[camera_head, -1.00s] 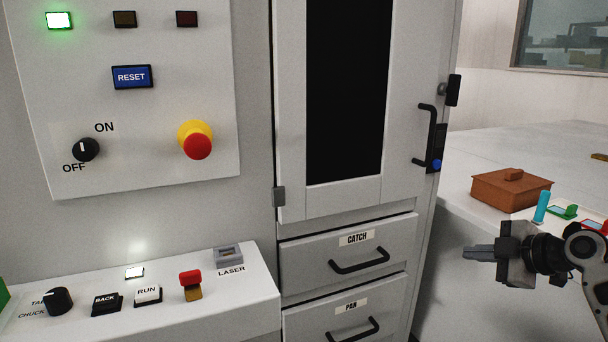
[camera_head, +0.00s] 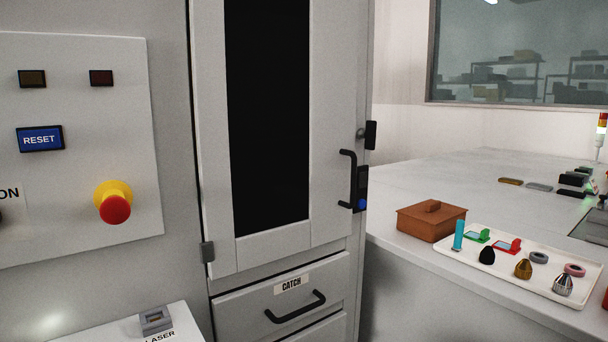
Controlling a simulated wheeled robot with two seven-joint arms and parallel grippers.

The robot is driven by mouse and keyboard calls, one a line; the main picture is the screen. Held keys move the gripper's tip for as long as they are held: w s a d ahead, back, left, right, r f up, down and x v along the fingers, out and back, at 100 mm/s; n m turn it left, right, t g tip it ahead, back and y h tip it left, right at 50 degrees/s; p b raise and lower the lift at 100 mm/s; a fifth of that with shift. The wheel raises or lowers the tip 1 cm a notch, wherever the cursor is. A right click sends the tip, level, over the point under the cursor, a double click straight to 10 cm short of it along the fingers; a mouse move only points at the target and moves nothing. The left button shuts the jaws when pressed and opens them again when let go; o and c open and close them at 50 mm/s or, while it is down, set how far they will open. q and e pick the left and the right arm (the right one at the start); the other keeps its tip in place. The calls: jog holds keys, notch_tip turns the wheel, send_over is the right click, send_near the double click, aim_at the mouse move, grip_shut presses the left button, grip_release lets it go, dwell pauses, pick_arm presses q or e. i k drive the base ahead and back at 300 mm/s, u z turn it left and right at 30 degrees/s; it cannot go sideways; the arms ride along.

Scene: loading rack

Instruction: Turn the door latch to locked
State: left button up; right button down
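The machine door (camera_head: 328,120) is a pale panel with a tall dark window, and it looks closed. A black bar handle (camera_head: 349,180) is on its right side. Beside the handle, at the door's right edge, is a black latch plate (camera_head: 362,182) with a blue round part (camera_head: 362,204). A small black piece (camera_head: 370,135) sticks out at the edge above it. I cannot tell which of these is the latch or how it is turned. Neither of my grippers is in view.
A panel on the left has a RESET button (camera_head: 40,139) and a red emergency stop (camera_head: 114,203). The CATCH drawer (camera_head: 240,307) is below the door. Right of the door, a bench holds a brown box (camera_head: 431,221) and a white tray (camera_head: 455,262) of small parts.

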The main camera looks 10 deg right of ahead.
aim_at(367, 135)
jog(key=u, duration=0.15)
jog(key=k, duration=0.45)
jog(key=z, duration=1.2)
jog(key=i, duration=0.8)
jog(key=z, duration=0.15)
